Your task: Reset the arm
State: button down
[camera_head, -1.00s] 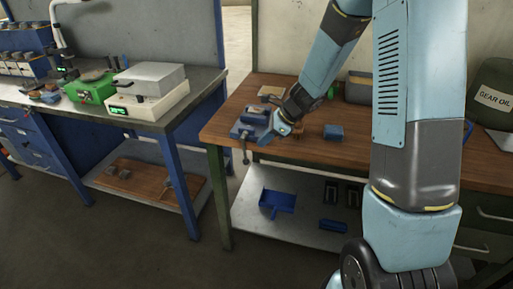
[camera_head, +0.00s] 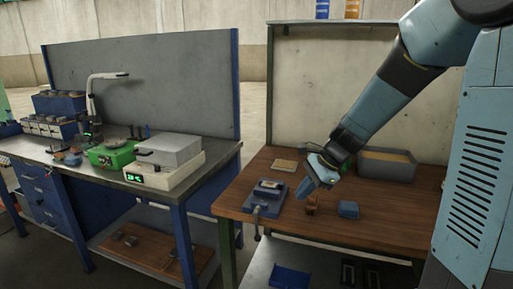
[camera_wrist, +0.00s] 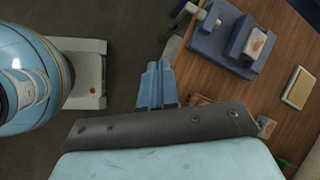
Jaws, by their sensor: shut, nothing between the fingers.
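My arm comes in from the right in the head view and bends down over the wooden bench. My gripper (camera_head: 307,189) is above the bench, between the blue vise and a small blue block. In the wrist view my gripper (camera_wrist: 157,68) has its two blue fingers together with nothing between them. The vise (camera_head: 267,195) stands near the bench's left edge with a light piece on top; it also shows in the wrist view (camera_wrist: 214,44).
The wooden bench (camera_head: 243,205) holds a small brown object (camera_head: 312,204), the blue block (camera_head: 348,210), a flat tan piece (camera_head: 285,166) and a grey bin (camera_head: 388,165). A steel bench (camera_head: 208,160) with a white device (camera_head: 165,178) stands left. A gap separates the benches.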

jog(key=s+d+r+n+t+h, duration=0.1)
jog(key=s+d+r+n+h, duration=0.1)
jog(key=s, duration=0.5)
jog(key=s+d+r+n+t+h, duration=0.1)
jog(key=s+d+r+n+h, duration=0.1)
jog(key=s+d+r+n, duration=0.2)
jog(key=s+d+r+n+t+h, duration=0.1)
jog(key=s+d+r+n+t, duration=0.1)
jog(key=s+r+n, duration=0.4)
jog(key=s+d+n, duration=0.1)
jog(key=s+n, duration=0.1)
jog(key=s, duration=0.1)
jog(key=shift+s+d+r+h, duration=0.2)
jog(key=shift+s+r+h, duration=0.1)
jog(key=shift+h, duration=0.1)
